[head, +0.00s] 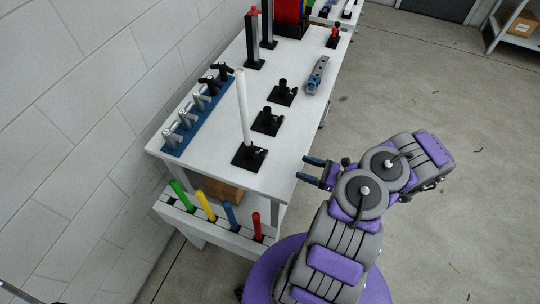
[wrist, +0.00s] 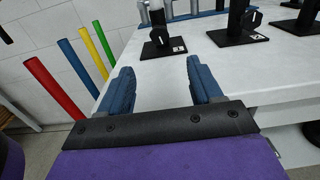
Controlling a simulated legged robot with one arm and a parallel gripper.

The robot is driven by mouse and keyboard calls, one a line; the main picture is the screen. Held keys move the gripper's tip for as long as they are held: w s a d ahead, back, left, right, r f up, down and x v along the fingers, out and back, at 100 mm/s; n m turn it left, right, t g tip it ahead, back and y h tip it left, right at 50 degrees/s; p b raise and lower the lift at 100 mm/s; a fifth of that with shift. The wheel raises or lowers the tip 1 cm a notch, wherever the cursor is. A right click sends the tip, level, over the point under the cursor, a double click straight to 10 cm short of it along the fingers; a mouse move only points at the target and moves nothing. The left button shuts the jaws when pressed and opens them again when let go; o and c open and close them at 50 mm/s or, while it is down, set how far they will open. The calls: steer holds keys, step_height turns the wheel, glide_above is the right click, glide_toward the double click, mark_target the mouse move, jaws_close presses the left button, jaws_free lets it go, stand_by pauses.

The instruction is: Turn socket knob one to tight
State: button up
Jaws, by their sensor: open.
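Three black sockets on square base plates stand in a row on the white table (head: 200,163). The nearest socket (head: 249,157) holds an upright white rod (head: 243,108); a small dark knob sits at its side. The middle socket (head: 267,122) and far socket (head: 282,93) are empty. In the wrist view the nearest socket (wrist: 160,43) stands ahead, between and beyond my fingertips. Its label is too small to read, and I cannot tell the knob's setting. My gripper (head: 306,169) is open and empty at the table's right edge, apart from the sockets; its two blue fingers show in the wrist view (wrist: 160,68).
A blue rack (head: 190,125) with several grey and black fittings lies along the table's wall side. Green, yellow, blue and red rods (head: 257,226) stand in a holder at the near end. A blue-grey tool (head: 317,76) lies beyond the sockets.

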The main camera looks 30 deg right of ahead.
mark_target(266, 154)
steer(key=b+x, duration=0.2)
steer(key=x, duration=1.3)
steer(key=shift+s, duration=0.1)
steer(key=shift+c, duration=0.5)
steer(key=c, duration=1)
steer(key=shift+o, duration=0.2)
steer(key=shift+r+m+p, duration=0.15)
steer(key=shift+m+p, duration=0.15)
steer(key=shift+m, duration=0.1)
steer(key=shift+m+p, duration=0.35)
steer(key=shift+m, duration=0.25)
steer(key=shift+d+m, duration=0.1)
steer(key=shift+m, duration=0.2)
steer(key=o, duration=1.1)
steer(key=shift+c, duration=0.2)
